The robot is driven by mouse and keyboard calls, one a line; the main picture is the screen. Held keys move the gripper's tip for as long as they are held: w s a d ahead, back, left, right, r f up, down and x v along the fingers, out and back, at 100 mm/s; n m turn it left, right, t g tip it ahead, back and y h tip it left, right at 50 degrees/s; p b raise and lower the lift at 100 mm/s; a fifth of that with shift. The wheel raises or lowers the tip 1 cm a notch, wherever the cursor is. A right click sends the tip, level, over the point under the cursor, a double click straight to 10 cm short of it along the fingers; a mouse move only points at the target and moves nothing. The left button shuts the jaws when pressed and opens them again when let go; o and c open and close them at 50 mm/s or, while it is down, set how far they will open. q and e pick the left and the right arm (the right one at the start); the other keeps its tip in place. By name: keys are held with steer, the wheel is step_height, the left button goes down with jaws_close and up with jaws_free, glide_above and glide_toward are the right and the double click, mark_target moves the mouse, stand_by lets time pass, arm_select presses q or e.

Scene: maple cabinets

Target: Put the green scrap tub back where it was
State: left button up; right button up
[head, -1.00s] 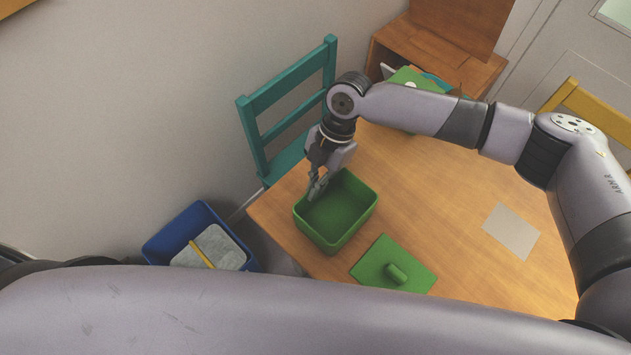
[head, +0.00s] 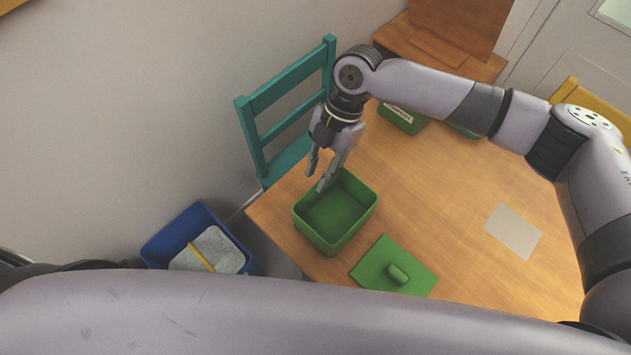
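The green tub (head: 309,228) stands upright, open and empty, near the left corner of the wooden table (head: 440,210). My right gripper (head: 317,179) is open and empty at the tub's far left rim. One fingertip overlaps the rim in the head view and the other is outside it; I cannot tell whether it touches. My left gripper is out of view.
A blue bin (head: 170,245) holding grey material and a yellow strip is at the lower left, off the table. A teal chair (head: 290,85) stands behind the table's left edge, a yellow chair (head: 600,110) at the right. A pale sheet (head: 513,230) lies on the table; the middle is clear.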

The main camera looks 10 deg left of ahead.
steer(key=b+v, duration=0.1)
steer(key=v, duration=0.6)
steer(key=shift+r, duration=0.4)
steer(key=shift+w+d, duration=0.1)
